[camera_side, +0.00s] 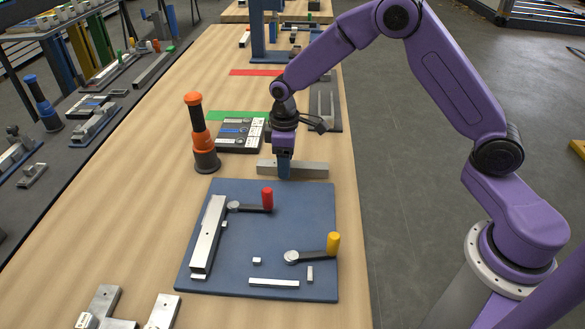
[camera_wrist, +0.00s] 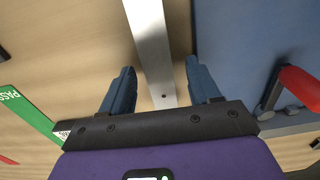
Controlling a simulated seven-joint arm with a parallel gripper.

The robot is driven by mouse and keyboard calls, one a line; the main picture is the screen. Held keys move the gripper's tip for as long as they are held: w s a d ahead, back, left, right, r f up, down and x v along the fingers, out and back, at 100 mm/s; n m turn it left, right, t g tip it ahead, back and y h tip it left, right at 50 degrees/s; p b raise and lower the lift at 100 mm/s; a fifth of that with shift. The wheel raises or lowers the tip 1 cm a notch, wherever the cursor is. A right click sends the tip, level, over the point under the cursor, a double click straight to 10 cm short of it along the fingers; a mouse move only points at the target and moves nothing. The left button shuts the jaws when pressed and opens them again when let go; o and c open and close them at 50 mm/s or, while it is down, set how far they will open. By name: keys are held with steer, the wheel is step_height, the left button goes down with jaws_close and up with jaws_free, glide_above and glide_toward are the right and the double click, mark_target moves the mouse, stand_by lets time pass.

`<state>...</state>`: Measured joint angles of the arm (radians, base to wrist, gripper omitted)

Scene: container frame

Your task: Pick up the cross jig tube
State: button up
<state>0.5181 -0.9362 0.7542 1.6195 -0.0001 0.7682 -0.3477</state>
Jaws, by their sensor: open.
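A square grey metal tube (camera_side: 308,170) lies crosswise on the wooden bench, just behind the blue jig plate (camera_side: 270,215); I take it as the cross jig tube. My gripper (camera_side: 284,170) is over its left-middle part, pointing down, with a blue finger in front of the tube. In the wrist view, the tube (camera_wrist: 151,45) runs between the two blue fingers of my open gripper (camera_wrist: 162,85). Gaps show on both sides, and the near end of the tube has a small hole. Whether the fingertips reach below its top is hard to tell.
A second tube (camera_side: 208,235) lies on the plate's left side, near red (camera_side: 267,199) and yellow (camera_side: 333,242) clamp handles. An orange-and-black tool (camera_side: 200,135) stands left of my gripper, beside a dark case (camera_side: 240,136). Metal pieces (camera_side: 104,303) lie at the front left.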

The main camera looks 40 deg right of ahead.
jaws_close()
steer(key=shift+r, duration=0.2)
